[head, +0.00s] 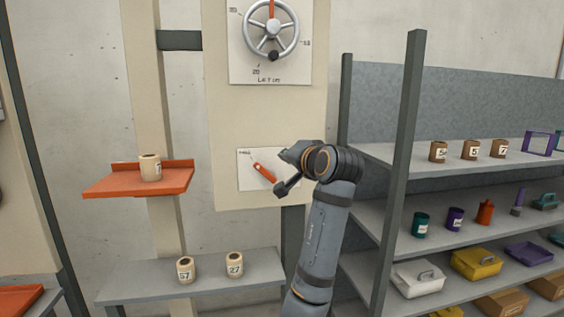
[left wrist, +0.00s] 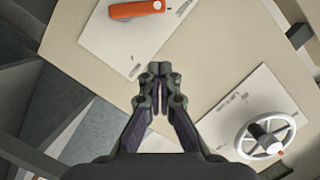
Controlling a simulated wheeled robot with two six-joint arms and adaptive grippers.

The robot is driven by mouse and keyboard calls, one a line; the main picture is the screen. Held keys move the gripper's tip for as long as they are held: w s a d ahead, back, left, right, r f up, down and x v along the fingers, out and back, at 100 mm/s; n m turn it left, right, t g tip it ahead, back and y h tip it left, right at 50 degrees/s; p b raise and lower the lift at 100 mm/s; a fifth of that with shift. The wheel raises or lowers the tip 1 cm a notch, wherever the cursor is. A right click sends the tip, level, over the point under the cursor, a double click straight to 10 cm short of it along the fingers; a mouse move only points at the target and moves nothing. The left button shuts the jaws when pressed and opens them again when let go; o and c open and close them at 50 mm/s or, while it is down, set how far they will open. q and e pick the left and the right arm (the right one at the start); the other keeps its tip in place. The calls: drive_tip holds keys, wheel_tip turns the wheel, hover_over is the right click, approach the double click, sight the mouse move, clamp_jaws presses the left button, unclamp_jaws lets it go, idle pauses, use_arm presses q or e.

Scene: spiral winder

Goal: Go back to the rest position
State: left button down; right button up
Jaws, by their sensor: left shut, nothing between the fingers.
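My left gripper (head: 281,189) is in front of the cream panel, close to the orange lever (head: 264,172) on its white plate. In the left wrist view my left gripper (left wrist: 160,70) has its fingers together with nothing between them. There the orange lever (left wrist: 137,9) lies beyond the fingertips at the top, apart from them. The grey handwheel (head: 271,28) is on the upper plate of the panel; it also shows in the left wrist view (left wrist: 266,137) at lower right. My right gripper is not in view.
An orange shelf (head: 115,182) at left holds a labelled cream pot (head: 150,168). A lower grey shelf (head: 135,285) holds two more pots. At right, a grey rack with a dark post (head: 402,150) carries pots, bins and boxes, close beside my left arm.

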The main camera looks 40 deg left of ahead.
use_arm(q)
drive_tip(key=shift+s+d+r, duration=0.1)
drive_tip(key=shift+d+r, duration=0.05)
drive_tip(key=shift+d, duration=0.4)
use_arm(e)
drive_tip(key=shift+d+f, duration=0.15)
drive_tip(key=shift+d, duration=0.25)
